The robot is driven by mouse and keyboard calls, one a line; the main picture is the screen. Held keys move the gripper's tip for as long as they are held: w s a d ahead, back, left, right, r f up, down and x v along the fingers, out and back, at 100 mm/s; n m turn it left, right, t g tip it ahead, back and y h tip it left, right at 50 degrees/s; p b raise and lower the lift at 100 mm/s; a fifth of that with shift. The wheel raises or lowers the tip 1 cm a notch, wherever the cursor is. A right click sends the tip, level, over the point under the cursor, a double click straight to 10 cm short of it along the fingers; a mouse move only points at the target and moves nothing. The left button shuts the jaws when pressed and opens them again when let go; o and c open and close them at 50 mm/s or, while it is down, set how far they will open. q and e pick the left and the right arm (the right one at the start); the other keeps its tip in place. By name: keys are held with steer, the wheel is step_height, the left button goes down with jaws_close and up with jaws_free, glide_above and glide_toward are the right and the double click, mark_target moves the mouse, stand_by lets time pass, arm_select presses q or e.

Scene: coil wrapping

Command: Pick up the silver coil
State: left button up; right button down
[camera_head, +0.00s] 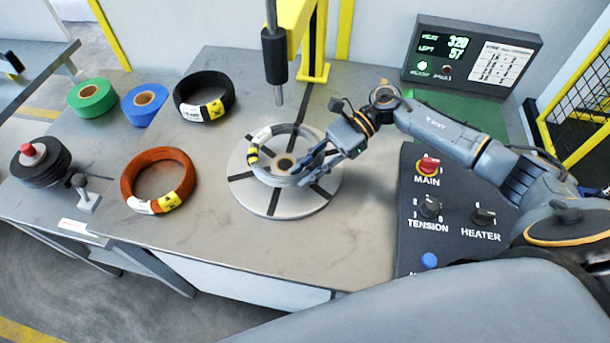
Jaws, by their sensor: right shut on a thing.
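The silver coil (263,174) lies on the round grey turntable (268,203) with dark radial stripes, in the middle of the table. It has a white label and a yellow-and-black tag on its left side. My right gripper (303,172) reaches in from the right and is shut on the right side of the coil's ring. The fingers hide part of that side. I cannot tell whether the coil is raised off the turntable. My left gripper is not in view.
An orange coil (128,187) and a black coil (178,99) lie left of the turntable. Green tape (77,99) and blue tape (134,111) lie farther left. A yellow post with a dark spindle (274,55) hangs above the turntable's back. A control panel (411,215) stands right.

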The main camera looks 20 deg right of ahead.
steer(key=s+a+r+b, duration=0.3)
steer(key=s+a+r, duration=0.4)
steer(key=a+r, duration=0.4)
steer(key=shift+s+a, duration=0.2)
steer(key=shift+a, duration=0.25)
